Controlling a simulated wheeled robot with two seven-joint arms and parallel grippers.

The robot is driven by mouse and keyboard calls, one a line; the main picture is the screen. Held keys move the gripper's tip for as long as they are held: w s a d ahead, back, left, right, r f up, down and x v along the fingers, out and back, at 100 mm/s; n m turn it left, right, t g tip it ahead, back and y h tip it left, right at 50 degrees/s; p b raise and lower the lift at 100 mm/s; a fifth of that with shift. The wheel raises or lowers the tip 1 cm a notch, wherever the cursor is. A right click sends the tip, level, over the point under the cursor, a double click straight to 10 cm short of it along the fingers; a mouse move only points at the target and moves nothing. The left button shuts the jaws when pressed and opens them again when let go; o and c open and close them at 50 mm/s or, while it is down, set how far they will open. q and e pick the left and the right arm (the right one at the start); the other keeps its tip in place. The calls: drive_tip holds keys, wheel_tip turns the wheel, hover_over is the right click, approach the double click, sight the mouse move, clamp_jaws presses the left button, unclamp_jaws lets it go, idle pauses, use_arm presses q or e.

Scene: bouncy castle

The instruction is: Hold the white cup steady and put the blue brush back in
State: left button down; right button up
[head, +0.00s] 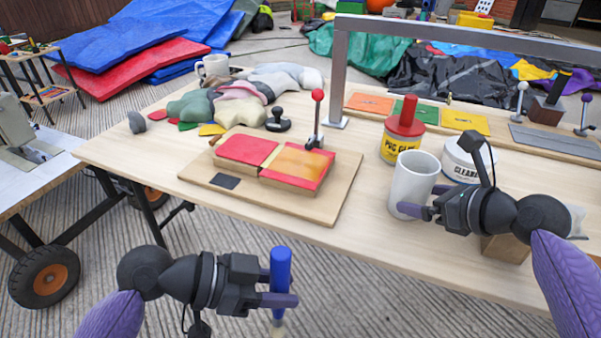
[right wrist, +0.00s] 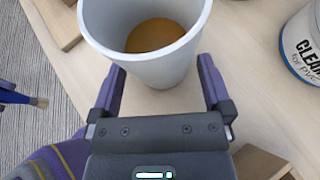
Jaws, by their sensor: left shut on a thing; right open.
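The white cup (head: 413,182) stands upright on the table near its front edge. In the right wrist view the cup (right wrist: 145,62) shows brown content at its bottom. My right gripper (head: 422,208) is open, with its fingers on either side of the cup's near lower wall; I cannot tell whether they touch it. My left gripper (head: 281,287) is shut on the blue brush (head: 280,268), held upright with bristles down, in front of the table's edge. The brush (right wrist: 38,101) also shows at the left of the right wrist view.
A yellow glue can with a red top (head: 402,135) stands behind the cup. A white cleaner tub (head: 466,158) is close to its right. A wooden board with red and yellow panels (head: 335,195) lies to the left. A wooden block (head: 507,247) sits below my right wrist.

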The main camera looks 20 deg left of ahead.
use_arm(q)
drive_tip(key=shift+f, duration=0.1)
use_arm(e)
drive_tip(key=shift+x, duration=1.05)
drive_tip(key=shift+a+r, duration=0.1)
drive_tip(key=shift+r, duration=0.05)
drive_tip(key=c, duration=0.5)
